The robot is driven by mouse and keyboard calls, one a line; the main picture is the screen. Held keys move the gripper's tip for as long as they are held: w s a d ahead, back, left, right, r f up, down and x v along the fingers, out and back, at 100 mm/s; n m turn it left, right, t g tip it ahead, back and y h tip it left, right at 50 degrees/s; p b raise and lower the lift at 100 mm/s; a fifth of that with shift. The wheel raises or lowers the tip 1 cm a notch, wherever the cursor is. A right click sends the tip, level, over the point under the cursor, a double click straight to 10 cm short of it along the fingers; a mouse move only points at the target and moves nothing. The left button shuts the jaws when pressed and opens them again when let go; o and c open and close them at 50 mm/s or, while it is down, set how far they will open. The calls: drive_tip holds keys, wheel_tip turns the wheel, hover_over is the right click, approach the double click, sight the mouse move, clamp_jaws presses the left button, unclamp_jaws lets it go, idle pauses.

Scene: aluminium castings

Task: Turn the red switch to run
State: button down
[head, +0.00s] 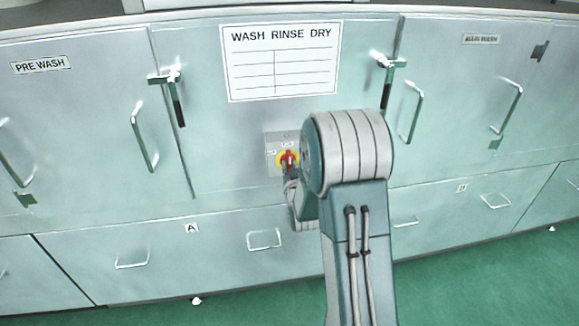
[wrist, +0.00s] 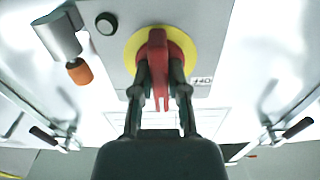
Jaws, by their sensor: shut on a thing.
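The red switch (wrist: 158,48) is a narrow handle on a round yellow disc (wrist: 189,52), mounted on a grey plate. In the wrist view its handle runs about straight up and down. My gripper (wrist: 159,70) is shut on the handle, with one dark finger on each side. In the head view the red switch (head: 289,155) shows on its small grey box, just left of my arm's big joint. My gripper (head: 289,173) is partly seen there, at the lower part of the switch. Lettering beside the disc is too small or cut off to read surely.
A grey cylinder with an orange tip (wrist: 79,72) and a black round button (wrist: 106,23) lie left of the disc in the wrist view. Door latches (head: 176,92) and handles (head: 144,140) stick out from the metal cabinet. A WASH RINSE DRY sign (head: 281,62) hangs above. Green floor is clear at lower right.

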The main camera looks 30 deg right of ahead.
drive_tip(key=shift+f, duration=0.25)
drive_tip(key=c, duration=0.6)
unclamp_jaws()
drive_tip(key=shift+c, duration=0.2)
drive_tip(key=shift+r, duration=0.1)
drive_tip(key=v, duration=1.2)
